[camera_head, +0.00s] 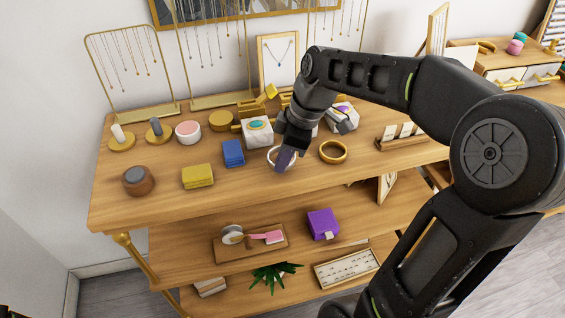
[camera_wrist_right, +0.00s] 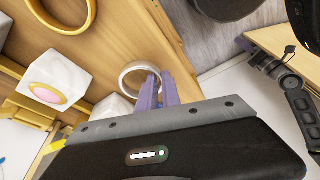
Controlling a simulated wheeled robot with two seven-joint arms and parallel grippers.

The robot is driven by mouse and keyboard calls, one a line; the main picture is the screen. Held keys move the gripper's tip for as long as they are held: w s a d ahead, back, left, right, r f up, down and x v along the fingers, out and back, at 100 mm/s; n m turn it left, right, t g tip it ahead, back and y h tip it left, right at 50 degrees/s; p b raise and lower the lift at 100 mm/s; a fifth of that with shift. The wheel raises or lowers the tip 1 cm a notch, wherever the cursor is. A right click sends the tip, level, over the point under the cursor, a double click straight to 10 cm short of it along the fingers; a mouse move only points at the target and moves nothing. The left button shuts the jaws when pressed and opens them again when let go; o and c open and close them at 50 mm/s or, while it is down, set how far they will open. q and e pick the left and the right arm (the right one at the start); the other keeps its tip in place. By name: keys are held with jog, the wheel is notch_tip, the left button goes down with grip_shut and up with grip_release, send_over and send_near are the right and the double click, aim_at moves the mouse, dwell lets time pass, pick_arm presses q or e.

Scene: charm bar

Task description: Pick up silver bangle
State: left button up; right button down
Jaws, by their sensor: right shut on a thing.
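The silver bangle (camera_head: 270,156) is a pale ring near the middle of the wooden table's top, partly hidden by my right gripper. It also shows in the right wrist view (camera_wrist_right: 128,70), upright or tilted, with its edge between the purple fingertips. My right gripper (camera_head: 285,158) comes down from above and is shut on the bangle's side. In the right wrist view its fingers (camera_wrist_right: 158,90) close on the ring's near edge. I cannot tell whether the bangle touches the tabletop. My left gripper is not in view.
A gold bangle (camera_head: 333,151) lies just right of my gripper. A white block with a turquoise oval (camera_head: 257,131) and a blue box (camera_head: 233,153) stand to the left. A yellow box (camera_head: 198,176) is farther left. The tabletop's front strip is clear.

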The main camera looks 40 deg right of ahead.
notch_tip(320, 180, up, 9)
jog(key=shift+f, duration=0.15)
jog(key=shift+f, duration=0.15)
dwell(0.5)
